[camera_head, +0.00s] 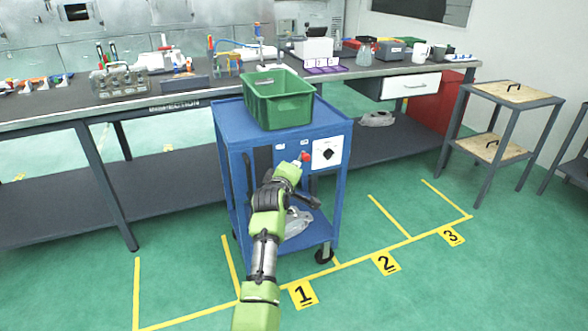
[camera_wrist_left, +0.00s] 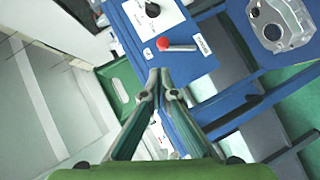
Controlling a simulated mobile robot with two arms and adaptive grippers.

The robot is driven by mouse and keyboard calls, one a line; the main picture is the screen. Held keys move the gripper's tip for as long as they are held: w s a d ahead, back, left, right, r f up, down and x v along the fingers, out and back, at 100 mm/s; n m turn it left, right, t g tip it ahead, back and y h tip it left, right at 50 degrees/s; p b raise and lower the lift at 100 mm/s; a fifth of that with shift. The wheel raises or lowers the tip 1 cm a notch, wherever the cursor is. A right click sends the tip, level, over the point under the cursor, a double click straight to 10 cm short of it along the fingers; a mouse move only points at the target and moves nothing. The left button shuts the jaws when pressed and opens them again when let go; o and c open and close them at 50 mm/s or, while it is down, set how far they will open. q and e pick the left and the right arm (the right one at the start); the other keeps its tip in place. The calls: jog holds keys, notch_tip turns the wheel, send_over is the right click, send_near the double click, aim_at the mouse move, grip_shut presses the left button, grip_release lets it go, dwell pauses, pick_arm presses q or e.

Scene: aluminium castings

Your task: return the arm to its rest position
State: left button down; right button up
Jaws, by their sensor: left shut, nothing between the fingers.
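My left arm reaches up from the bottom of the head view to the front of the blue cart (camera_head: 240,135). My left gripper (camera_head: 298,165) is at the cart's upper front panel, its fingers mostly hidden by its own body. In the left wrist view the gripper (camera_wrist_left: 160,75) shows its fingertips together with nothing between them. A red-knobbed lever (camera_wrist_left: 163,44) is just beyond the tips; I cannot tell whether they touch the panel. A white plate with a black dial (camera_head: 327,153) is right of it. My right gripper is not in view.
A green bin (camera_head: 280,105) stands on the cart top, and a grey casting (camera_head: 298,222) lies on its lower shelf. A long workbench (camera_head: 130,113) with tools runs behind. A small side table (camera_head: 515,97) is at right. Green floor with yellow numbered bays is clear in front.

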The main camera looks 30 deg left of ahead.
pick_arm(q)
jog(key=shift+s+d+r, duration=0.1)
jog(key=shift+s, duration=0.35)
